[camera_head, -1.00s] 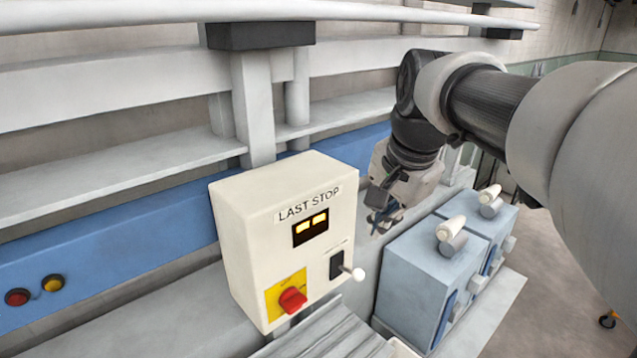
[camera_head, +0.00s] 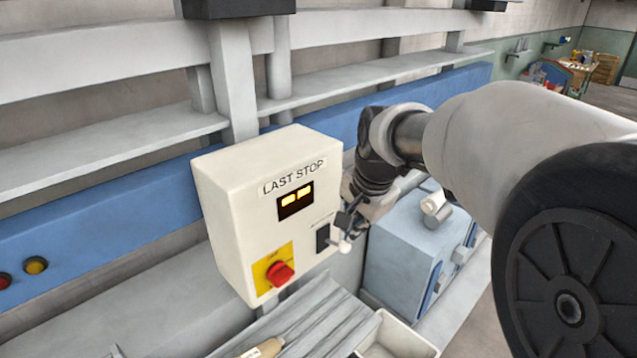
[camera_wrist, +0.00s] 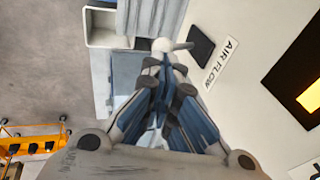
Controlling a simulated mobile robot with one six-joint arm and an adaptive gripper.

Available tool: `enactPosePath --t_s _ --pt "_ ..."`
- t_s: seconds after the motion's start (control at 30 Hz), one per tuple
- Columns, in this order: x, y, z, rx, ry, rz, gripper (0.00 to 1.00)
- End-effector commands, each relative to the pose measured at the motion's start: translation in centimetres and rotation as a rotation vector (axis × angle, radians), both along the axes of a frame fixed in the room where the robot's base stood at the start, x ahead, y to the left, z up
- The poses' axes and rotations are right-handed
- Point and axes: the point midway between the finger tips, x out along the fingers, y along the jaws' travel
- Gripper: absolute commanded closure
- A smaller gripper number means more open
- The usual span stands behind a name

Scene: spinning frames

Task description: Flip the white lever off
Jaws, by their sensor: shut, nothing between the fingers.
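The white lever (camera_head: 344,246) has a round knob and sticks out of a black switch plate (camera_head: 322,238) at the lower right of the cream "LAST STOP" box (camera_head: 232,225). In the wrist view the lever's knob (camera_wrist: 161,45) shows just beyond my fingertips, with its stem running right to the black plate (camera_wrist: 201,46) beside an "AIR FLOW" label (camera_wrist: 221,62). My gripper (camera_head: 346,222) is shut and empty, close by the lever. In the wrist view my fingertips (camera_wrist: 166,65) reach right up to the knob; I cannot tell whether they touch it.
A red knob on a yellow plate (camera_head: 279,273) is on the same box, left of the lever. A blue-grey box with a pale roller (camera_head: 400,245) stands to the right. An open white tray (camera_head: 395,340) lies below. A blue rail (camera_head: 100,215) runs behind.

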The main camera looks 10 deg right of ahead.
Motion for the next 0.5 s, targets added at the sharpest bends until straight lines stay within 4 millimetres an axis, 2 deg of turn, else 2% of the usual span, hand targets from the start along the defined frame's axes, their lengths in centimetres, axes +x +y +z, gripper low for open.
enactPosePath --t_s 0.1,0.2,0.5 --pt "0.4 0.1 -1.3 0.000 0.003 0.000 1.00" --pt "0.6 0.1 -1.8 0.000 0.000 0.000 1.00" --pt "0.7 0.1 -2.0 0.000 0.000 0.001 1.00"
